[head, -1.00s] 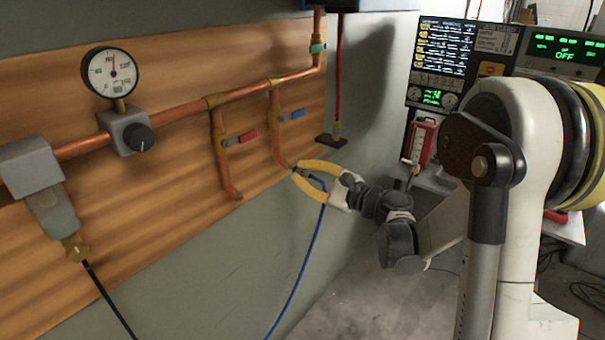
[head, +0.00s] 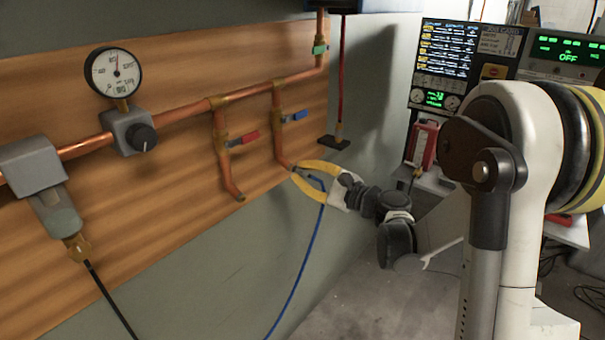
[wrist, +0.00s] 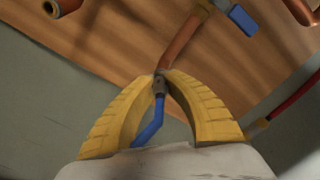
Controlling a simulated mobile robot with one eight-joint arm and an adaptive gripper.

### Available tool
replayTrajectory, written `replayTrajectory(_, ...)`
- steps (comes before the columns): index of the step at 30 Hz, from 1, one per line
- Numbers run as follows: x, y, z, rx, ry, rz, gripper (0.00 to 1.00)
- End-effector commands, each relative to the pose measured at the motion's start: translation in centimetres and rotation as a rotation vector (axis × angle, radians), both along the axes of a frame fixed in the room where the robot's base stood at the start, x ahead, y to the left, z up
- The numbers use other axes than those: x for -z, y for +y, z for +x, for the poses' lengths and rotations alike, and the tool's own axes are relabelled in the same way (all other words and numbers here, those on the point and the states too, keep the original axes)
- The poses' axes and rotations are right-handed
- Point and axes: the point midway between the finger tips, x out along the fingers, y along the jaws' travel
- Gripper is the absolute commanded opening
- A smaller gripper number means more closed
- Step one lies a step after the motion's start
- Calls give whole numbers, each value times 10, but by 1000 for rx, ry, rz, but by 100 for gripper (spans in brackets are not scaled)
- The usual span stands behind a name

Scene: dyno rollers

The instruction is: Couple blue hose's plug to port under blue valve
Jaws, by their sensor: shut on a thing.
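My gripper (head: 297,174) has yellow fingers, and they are shut on the dark plug (wrist: 159,85) of the blue hose (head: 309,250). In the wrist view the plug sits between the fingertips, with the blue hose (wrist: 150,125) hanging from it toward my palm. The blue valve (head: 294,116) is on the right-hand copper drop pipe, and its handle also shows in the wrist view (wrist: 240,20). The port (head: 288,164) is at the lower end of that pipe, right at my fingertips. The plug appears in line with the pipe end and touching it; the fingertips hide whether it is seated.
A red valve (head: 244,139) is on the neighbouring drop pipe (head: 230,185) to the left, whose end is open. A gauge (head: 113,72) and a black hose (head: 108,297) are farther left. A red hose (head: 339,80) hangs right of the board above a dark block (head: 333,142).

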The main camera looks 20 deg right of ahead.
Motion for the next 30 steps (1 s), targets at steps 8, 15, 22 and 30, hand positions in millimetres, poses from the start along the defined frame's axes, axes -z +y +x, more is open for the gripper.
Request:
replayTrajectory(8, 0, 1, 1, 0, 0, 0, 37)
replayTrajectory(15, 0, -1, 0, 1, 0, 0, 37)
replayTrajectory(22, 0, -22, -28, 4, 0, 0, 37)
replayTrajectory(30, 0, -57, -76, 4, 0, 0, 37)
